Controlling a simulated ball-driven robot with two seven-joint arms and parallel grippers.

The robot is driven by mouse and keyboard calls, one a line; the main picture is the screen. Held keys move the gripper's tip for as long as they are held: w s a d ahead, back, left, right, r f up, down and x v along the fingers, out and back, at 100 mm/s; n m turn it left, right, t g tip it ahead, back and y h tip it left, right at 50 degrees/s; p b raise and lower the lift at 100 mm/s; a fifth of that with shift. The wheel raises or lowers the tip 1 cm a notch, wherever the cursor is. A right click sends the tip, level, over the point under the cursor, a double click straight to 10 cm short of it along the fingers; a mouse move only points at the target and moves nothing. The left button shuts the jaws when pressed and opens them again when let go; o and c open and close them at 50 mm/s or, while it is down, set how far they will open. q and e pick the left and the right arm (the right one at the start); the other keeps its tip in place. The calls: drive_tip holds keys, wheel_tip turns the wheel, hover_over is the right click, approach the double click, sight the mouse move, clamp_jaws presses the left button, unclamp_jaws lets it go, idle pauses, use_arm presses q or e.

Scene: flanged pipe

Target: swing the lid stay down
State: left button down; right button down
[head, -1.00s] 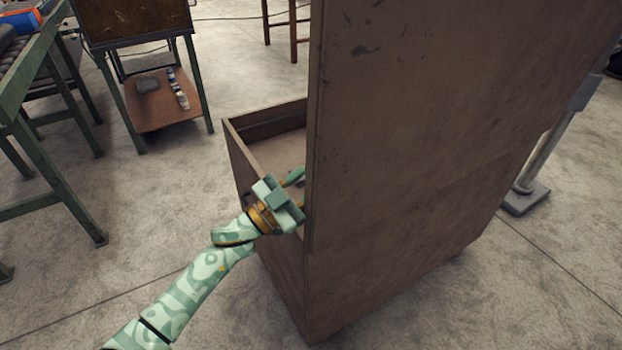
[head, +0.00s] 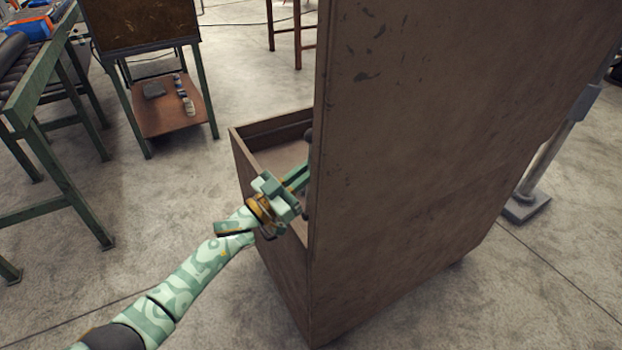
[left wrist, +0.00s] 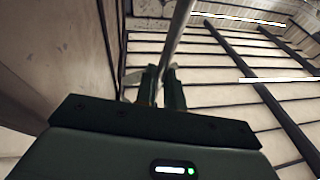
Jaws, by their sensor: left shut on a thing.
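The brown lid (head: 430,130) stands raised and fills the right half of the head view. It also shows as a panel at the left of the left wrist view (left wrist: 60,50). Below it is the open brown box (head: 243,160). The lid stay, a thin grey metal rod (left wrist: 178,35), runs up from between my left fingers in the left wrist view. My left gripper (head: 300,178) is at the lid's left edge, above the box opening, and is shut on the stay (left wrist: 163,82). In the head view the lid edge partly hides the fingers and the stay. My right gripper is not in view.
A green-framed roller table (head: 45,85) stands at the left. A small stand (head: 172,120) with a lower shelf holding small items is behind the box. A grey post on a foot (head: 525,207) stands right of the lid. The floor left of the box is clear.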

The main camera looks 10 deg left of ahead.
use_arm(q)
drive_tip(key=shift+w+a+f+n+t+y+p, duration=0.15)
drive_tip(key=shift+w+a+n+y, duration=0.2)
drive_tip(key=shift+w+a+n, duration=0.35)
drive_tip(key=shift+w+a+r+n+t+y+p, duration=0.15)
drive_tip(key=shift+w+a+n+y, duration=0.25)
drive_tip(key=shift+w+n, duration=0.45)
drive_tip(key=shift+w+a+f+n+t+y+p, duration=0.2)
drive_tip(key=shift+w+a+n+y, duration=0.15)
drive_tip(key=shift+w+a+n, duration=0.45)
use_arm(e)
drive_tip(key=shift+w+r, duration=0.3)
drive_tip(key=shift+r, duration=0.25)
use_arm(q)
drive_tip(key=shift+s+d, duration=0.15)
drive_tip(key=shift+d, duration=0.1)
drive_tip(key=c, duration=1.5)
unclamp_jaws()
